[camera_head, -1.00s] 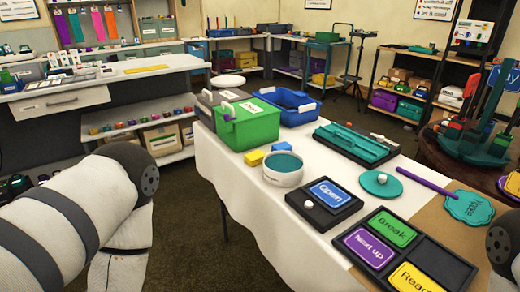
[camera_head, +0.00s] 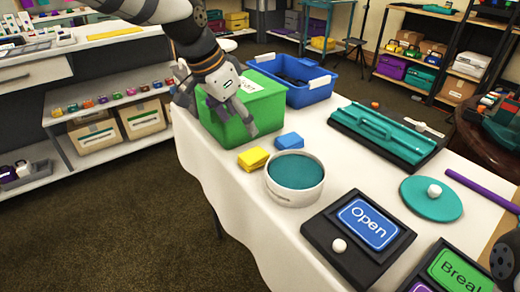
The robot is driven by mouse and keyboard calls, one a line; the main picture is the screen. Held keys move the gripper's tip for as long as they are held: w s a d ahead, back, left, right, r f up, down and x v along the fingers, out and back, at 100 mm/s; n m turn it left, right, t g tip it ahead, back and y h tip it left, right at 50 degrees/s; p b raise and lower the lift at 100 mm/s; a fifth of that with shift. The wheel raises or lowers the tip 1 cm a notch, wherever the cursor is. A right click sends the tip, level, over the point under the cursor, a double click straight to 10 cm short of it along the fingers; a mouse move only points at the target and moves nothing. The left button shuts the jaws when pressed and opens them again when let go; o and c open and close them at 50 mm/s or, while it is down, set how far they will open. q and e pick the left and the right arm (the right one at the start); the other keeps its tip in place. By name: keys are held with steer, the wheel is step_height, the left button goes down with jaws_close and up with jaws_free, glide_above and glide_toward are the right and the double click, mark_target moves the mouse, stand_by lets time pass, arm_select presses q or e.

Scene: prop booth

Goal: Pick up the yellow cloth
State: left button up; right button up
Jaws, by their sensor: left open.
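The yellow cloth (camera_head: 253,158) is a small folded block lying on the white-covered table, near its left edge. It is just left of a similar blue block (camera_head: 290,141) and in front of the green bin (camera_head: 262,101). My left gripper (camera_head: 217,112) reaches down from the top, in front of the green bin's left side. It is open and empty, above and to the left of the yellow cloth, apart from it. It hides part of the bin. My right gripper is not in view; only a bit of my right arm shows at the right edge.
A round white tub with a teal top (camera_head: 295,180) stands right of the yellow cloth. A blue crate (camera_head: 306,82) is behind the green bin. A black panel with an "Open" sign (camera_head: 367,222) and a teal-handled tray (camera_head: 384,133) lie further right.

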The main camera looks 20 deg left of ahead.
mark_target(253, 155)
arm_select(q)
steer(key=x, duration=0.3)
steer(key=s+x, duration=0.1)
steer(key=x, duration=0.2)
steer(key=b+x, duration=0.1)
steer(key=x, duration=0.2)
steer(key=shift+s+f, duration=0.3)
steer(key=shift+f, duration=0.25)
steer(key=shift+w+d+f, duration=0.15)
steer(key=shift+w+f, duration=0.1)
steer(key=shift+f, duration=0.15)
steer(key=shift+r, duration=0.1)
steer(key=c, duration=1.1)
